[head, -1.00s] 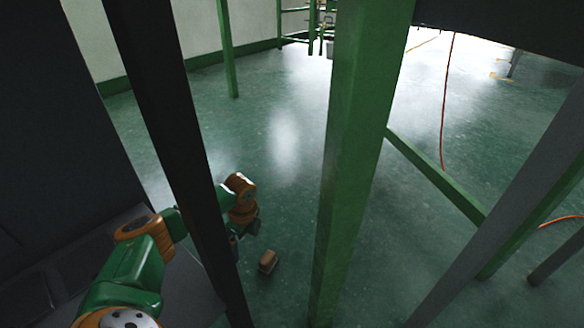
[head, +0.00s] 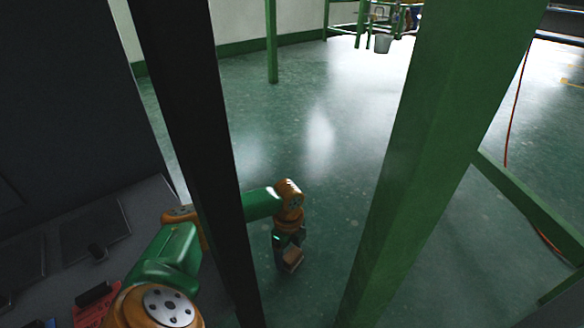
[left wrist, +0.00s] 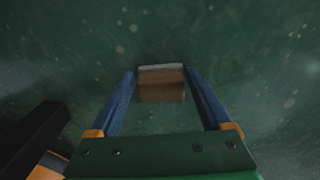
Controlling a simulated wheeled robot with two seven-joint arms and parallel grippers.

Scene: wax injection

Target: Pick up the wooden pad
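The wooden pad (head: 292,262) is a small brown block low in the middle of the head view, on the green floor. In the left wrist view the pad (left wrist: 161,86) has a pale far edge and lies square between the two blue fingertips. My left gripper (head: 288,252) reaches down over it, partly hiding it. In the left wrist view the left gripper (left wrist: 160,76) has its fingers spread wide, one on each side of the pad. The fingertips are very close to its sides; contact cannot be made out. My right gripper is not in view.
A dark post (head: 190,120) crosses in front of my left arm. A thick green post (head: 425,150) stands right of the gripper. A grey bench (head: 100,235) with red and black items (head: 95,303) is at the left. Open floor (head: 330,110) lies beyond.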

